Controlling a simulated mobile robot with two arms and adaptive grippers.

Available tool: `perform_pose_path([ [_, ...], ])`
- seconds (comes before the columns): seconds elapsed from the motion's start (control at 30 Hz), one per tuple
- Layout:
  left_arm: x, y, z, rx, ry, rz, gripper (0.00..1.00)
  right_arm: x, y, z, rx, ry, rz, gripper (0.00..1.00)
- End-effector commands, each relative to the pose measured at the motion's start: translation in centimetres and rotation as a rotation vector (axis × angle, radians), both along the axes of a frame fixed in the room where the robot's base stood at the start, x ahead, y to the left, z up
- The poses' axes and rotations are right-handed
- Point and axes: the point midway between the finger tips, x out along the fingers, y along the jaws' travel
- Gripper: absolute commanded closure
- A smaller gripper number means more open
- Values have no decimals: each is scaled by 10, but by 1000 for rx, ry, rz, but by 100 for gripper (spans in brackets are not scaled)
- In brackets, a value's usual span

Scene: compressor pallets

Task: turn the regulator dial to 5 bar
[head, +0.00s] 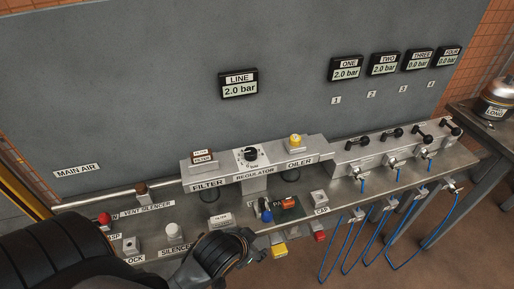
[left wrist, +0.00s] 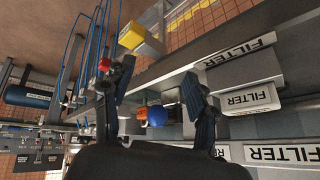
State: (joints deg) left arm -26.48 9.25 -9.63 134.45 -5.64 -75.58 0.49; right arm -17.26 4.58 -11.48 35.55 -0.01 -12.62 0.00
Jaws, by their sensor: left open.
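The regulator dial (head: 250,154) is a small black knob on a white scale, in the middle of the grey regulator block between the filter and the oiler. Its pointer is too small to read. The LINE display (head: 238,84) above it shows 2.0 bar. My left gripper (head: 238,248) is below and in front of the dial, apart from it, near the bench's front edge. In the left wrist view the same gripper (left wrist: 157,95) has its two fingers spread with nothing held. The dial is not recognisable in that view. My right gripper is not in view.
A blue and orange part (head: 274,211) stands on the bench (head: 150,235), near the gripper. A red button (head: 104,219) and a white silencer (head: 173,231) are left of it. Valves with blue hoses (head: 338,245) are at right. Displays ONE (head: 346,68) and TWO show 2.0 bar.

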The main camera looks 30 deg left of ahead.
Motion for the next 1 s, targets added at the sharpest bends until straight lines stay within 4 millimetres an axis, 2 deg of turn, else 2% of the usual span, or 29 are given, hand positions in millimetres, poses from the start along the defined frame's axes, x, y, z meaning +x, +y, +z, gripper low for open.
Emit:
perform_pose_path([
  [0.03, 14, 0, 7, 15, -49, -12, 43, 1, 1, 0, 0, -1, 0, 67],
  [0.27, 79, -1, 48, 90, -305, -74, 43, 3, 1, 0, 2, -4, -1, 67],
  [0.37, 114, -6, 79, 139, -460, -121, 43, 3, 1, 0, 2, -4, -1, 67],
  [0.47, 157, -18, 131, 215, -692, -204, 43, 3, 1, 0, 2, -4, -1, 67],
  [0.5, 174, -26, 159, 254, -806, -254, 43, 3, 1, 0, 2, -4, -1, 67],
  [0.6, 202, -57, 230, 362, -1102, -409, 43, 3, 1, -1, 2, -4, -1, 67],
  [0.7, 209, -97, 289, 476, -1369, -602, 43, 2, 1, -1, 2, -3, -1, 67],
  [0.8, 200, -139, 329, 596, -1600, -835, 43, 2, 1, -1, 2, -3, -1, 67],
  [0.9, 183, -176, 346, 724, -1779, -1110, 43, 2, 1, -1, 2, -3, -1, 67],
  [1.0, 166, -201, 340, 855, -1886, -1428, 43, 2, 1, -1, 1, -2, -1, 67],
])
